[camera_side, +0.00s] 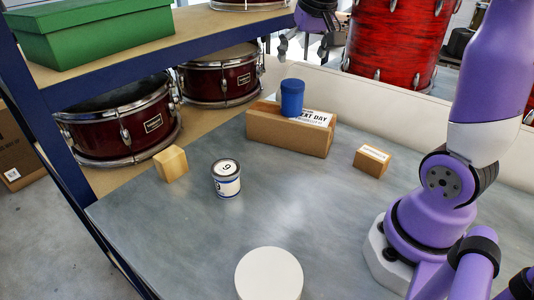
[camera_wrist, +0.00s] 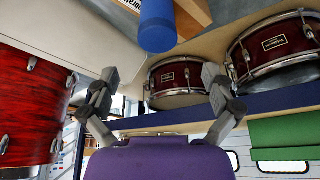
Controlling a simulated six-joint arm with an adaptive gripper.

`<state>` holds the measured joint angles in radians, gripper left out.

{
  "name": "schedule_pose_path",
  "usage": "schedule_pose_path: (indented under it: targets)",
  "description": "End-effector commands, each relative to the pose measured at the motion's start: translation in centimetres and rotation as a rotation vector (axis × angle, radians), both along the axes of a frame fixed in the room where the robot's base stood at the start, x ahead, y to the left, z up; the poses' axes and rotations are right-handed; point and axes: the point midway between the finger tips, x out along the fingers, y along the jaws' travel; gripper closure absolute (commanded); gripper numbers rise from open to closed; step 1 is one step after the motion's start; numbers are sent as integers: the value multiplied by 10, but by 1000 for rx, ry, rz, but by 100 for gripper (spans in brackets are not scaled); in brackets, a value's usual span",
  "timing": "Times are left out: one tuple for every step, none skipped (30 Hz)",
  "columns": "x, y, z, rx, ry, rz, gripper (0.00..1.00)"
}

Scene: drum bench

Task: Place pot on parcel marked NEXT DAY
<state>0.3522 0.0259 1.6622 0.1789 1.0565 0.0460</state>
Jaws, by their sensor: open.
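The pot (camera_wrist: 157,25) shows at the top edge there, cut off, beside part of the parcel (camera_wrist: 194,10).
On the grey bench (camera_side: 190,235) are a white-and-blue tin (camera_side: 226,181), a wooden block (camera_side: 171,164), a small labelled box (camera_side: 372,160) and a white round disc (camera_side: 268,274). A shelf with drums (camera_side: 121,120) and a green box (camera_side: 92,32) borders the left. A red drum (camera_side: 390,42) stands behind.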

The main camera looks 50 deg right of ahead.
Motion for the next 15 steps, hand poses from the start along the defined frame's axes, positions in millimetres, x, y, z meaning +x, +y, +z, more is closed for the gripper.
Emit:
schedule_pose_path:
  targets:
    - [-6, 11, 3, -3, -5, 30, 3]
    - [-10, 19, 4, -5, -9, 57, 3]
    - [-18, 33, 4, -8, -17, 101, 3]
    - [-25, 44, 3, -12, -22, 138, 3]
    - [-34, 56, 1, -14, -27, 179, 3]
    - [-45, 72, -3, -18, -36, 236, 3]
    - [-54, 83, -6, -20, -43, 278, 3]
    - [-63, 93, -10, -22, -50, 320, 3]
    - [-75, 106, -17, -24, -58, 371, 3]
    - [-83, 114, -22, -24, -65, 407, 3]
    - [-90, 121, -27, -25, -70, 438, 3]
    - [-99, 129, -33, -25, -77, 478, 3]
    - [-105, 134, -38, -25, -81, 502, 3]
    - [-109, 138, -42, -25, -84, 523, 3]
    - [-114, 142, -46, -25, -88, 544, 3]
